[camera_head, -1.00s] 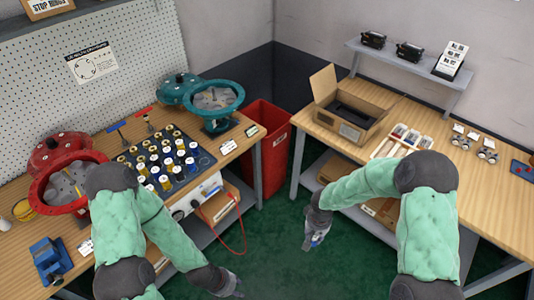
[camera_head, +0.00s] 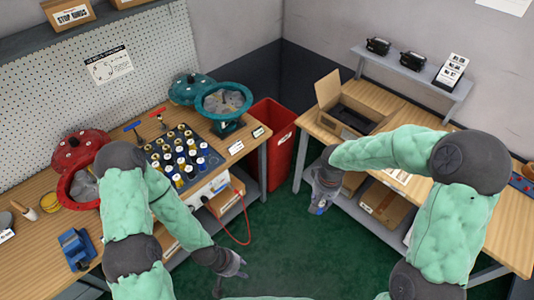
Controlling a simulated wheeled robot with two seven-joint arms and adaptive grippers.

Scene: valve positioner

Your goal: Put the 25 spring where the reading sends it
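Several small cylindrical springs (camera_head: 179,157) with yellow, white or blue tops stand in rows on a dark tray (camera_head: 216,159) on the left bench; I cannot read which is the 25 spring. A red open round housing (camera_head: 66,190) is left of the tray, partly behind my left arm. A teal open round housing (camera_head: 222,122) is behind the tray to the right. My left gripper (camera_head: 230,277) is low in front of the left bench, fingers apart and empty. My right gripper (camera_head: 318,208) hangs by the right bench's front; its fingers are too small to judge.
A red bin (camera_head: 283,150) stands between the benches. A white boxed instrument (camera_head: 207,191) with a red lead sits under the tray. An open cardboard box (camera_head: 345,122) is on the right bench (camera_head: 490,220). A blue vise (camera_head: 77,248) is at left. Green floor between is clear.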

